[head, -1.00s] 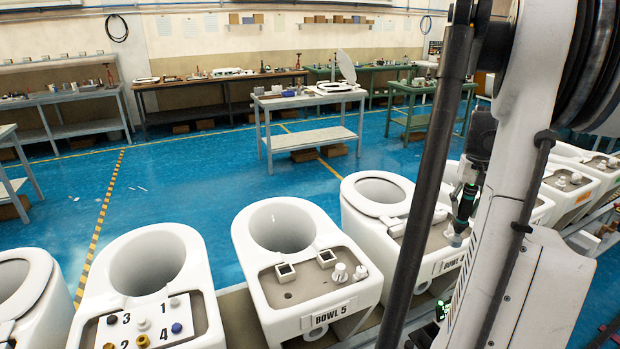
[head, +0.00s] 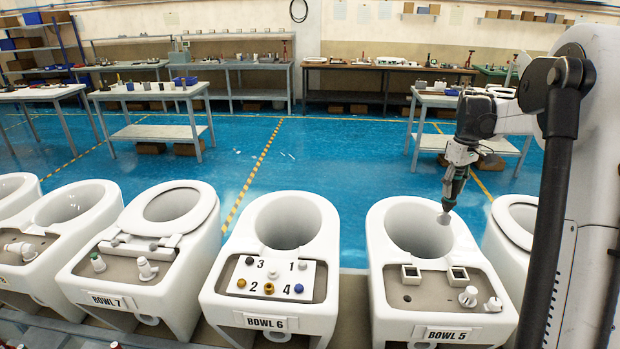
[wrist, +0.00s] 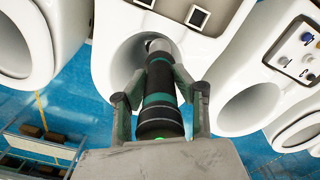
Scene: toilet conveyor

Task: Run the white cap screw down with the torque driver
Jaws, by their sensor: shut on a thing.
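My gripper (head: 458,172) is shut on the torque driver (head: 453,190), a black tool with green bands. The driver points down with its pale grey tip above the opening of Bowl 5 (head: 385,240), touching nothing that I can see. In the wrist view both fingers of my gripper (wrist: 160,102) clasp the driver (wrist: 160,85). A small white screw (head: 272,275) sits near the middle of the white numbered plate (head: 280,280) on Bowl 6 (head: 225,300), left of the driver. Grey, gold and blue screws surround it.
Bowl 7 (head: 80,275), with a seat ring and fittings, stands left of Bowl 6. Bowl 5 carries two square blocks and white knobs on its rear deck. A seat-ringed bowl (head: 497,240) is at right. Workbenches (head: 150,95) stand behind blue floor.

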